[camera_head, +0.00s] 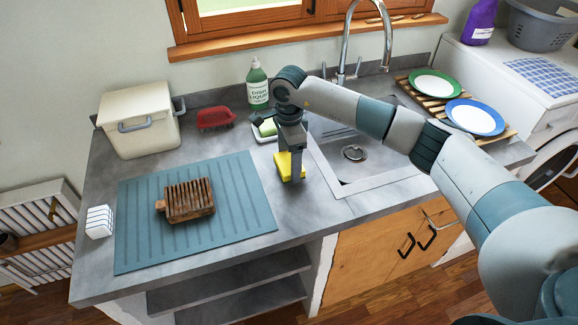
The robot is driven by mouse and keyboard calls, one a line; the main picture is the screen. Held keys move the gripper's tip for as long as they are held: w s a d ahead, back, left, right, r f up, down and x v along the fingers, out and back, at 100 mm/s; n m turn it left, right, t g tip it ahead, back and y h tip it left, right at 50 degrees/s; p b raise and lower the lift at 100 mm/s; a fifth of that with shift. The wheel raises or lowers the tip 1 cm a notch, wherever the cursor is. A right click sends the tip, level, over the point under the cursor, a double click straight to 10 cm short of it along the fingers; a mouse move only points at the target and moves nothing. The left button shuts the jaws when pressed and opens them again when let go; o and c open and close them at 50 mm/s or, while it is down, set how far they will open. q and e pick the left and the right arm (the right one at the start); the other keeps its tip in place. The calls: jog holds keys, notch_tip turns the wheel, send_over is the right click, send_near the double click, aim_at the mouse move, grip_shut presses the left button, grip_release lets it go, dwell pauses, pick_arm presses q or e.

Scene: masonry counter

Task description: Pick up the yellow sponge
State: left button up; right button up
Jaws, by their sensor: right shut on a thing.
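The yellow sponge (284,166) is at the counter's middle, between the blue-green mat and the sink. My right gripper (292,176) points down over it and is shut on it. The gripper's fingers hide part of the sponge. I cannot tell whether the sponge still touches the counter. My left gripper is not in view.
A blue-green mat (135,230) holds a wooden rack (187,200). Behind the sponge are a green soap bar (267,128) on a white dish, a red brush (215,117) and a green bottle (257,88). The sink (375,160) and tap (347,45) are right of it.

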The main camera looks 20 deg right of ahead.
notch_tip(320, 180, up, 2)
jog(key=shift+s+d+r+b, duration=0.1)
jog(key=shift+s+d+b, duration=0.05)
jog(key=shift+b, duration=0.5)
jog(key=s+d+r+b, duration=0.4)
jog(key=s+r, duration=0.3)
jog(key=s, duration=0.2)
jog(key=shift+s+d, duration=0.4)
jog(key=shift+d, duration=0.35)
jog(key=o, duration=0.4)
jog(key=c, duration=0.4)
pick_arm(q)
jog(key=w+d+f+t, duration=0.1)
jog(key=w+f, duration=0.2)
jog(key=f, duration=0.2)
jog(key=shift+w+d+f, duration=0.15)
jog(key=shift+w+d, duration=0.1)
pick_arm(e)
jog(key=shift+o, duration=0.2)
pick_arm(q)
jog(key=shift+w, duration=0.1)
pick_arm(e)
jog(key=shift+d, duration=0.15)
